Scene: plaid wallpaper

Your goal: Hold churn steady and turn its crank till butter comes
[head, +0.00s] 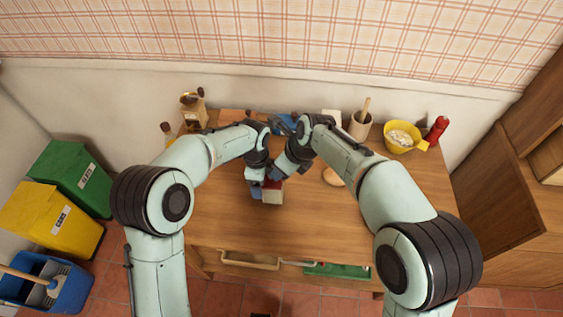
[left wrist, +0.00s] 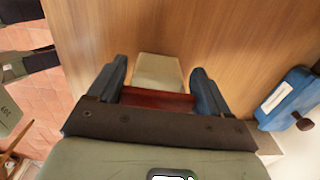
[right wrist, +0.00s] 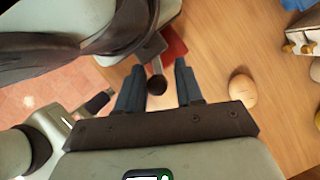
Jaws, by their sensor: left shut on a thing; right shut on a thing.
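The churn (head: 272,196), a small block with a cream part and a dark red part, is on the wooden table in front of me. In the left wrist view its cream part (left wrist: 158,70) and red part (left wrist: 158,98) lie between the fingers. My left gripper (left wrist: 158,88) is shut on the churn from the side. The crank's dark round knob (right wrist: 157,85) sits between the fingers of my right gripper (right wrist: 158,82), which is shut on it. A grey crank arm (right wrist: 150,48) runs from the knob towards the red part. My wrists hide much of the churn in the head view.
A round tan bun-like thing (right wrist: 243,90) lies right of the churn. At the back stand a wooden grinder (head: 193,108), a blue object (head: 283,123), a utensil crock (head: 359,126), a yellow bowl (head: 402,136) and a red bottle (head: 436,130). The table front is clear.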

